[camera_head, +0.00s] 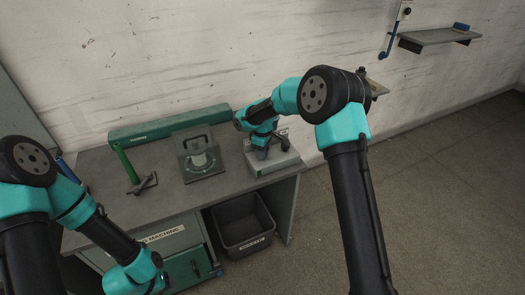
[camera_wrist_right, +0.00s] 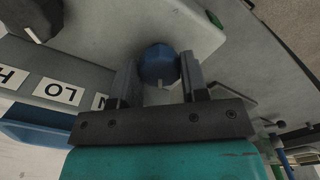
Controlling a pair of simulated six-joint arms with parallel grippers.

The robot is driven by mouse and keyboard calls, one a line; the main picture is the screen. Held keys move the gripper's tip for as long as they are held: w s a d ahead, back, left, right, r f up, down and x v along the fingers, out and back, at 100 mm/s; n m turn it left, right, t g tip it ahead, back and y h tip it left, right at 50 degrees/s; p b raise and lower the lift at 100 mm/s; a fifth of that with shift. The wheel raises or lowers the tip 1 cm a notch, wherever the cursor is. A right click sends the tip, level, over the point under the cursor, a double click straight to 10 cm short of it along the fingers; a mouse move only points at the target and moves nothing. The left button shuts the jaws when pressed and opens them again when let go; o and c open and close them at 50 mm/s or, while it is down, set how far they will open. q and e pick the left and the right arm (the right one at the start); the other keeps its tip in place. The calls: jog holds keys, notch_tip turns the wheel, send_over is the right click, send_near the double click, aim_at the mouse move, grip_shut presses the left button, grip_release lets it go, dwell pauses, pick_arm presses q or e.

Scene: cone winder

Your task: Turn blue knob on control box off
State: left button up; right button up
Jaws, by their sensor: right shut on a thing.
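The grey control box (camera_head: 283,161) sits at the right end of the workbench. My right gripper (camera_head: 271,150) is down over its top in the head view, where the arm hides much of the box. In the right wrist view the blue knob (camera_wrist_right: 158,64) stands on the box (camera_wrist_right: 95,35), between the two fingers of my right gripper (camera_wrist_right: 158,75). The gripper is shut on the knob. White labels (camera_wrist_right: 60,91) on the box show letters such as LO, partly cut off or hidden. My left arm is low at the left; its fingers do not show.
A dark knob (camera_wrist_right: 35,18) is at the wrist view's upper left. A dark bin (camera_head: 243,223) is below. The floor at right is clear.

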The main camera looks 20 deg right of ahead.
jog(key=shift+n, duration=0.5)
jog(key=o, duration=0.9)
jog(key=shift+o, duration=0.2)
jog(key=shift+r, duration=0.15)
notch_tip(320, 180, up, 17)
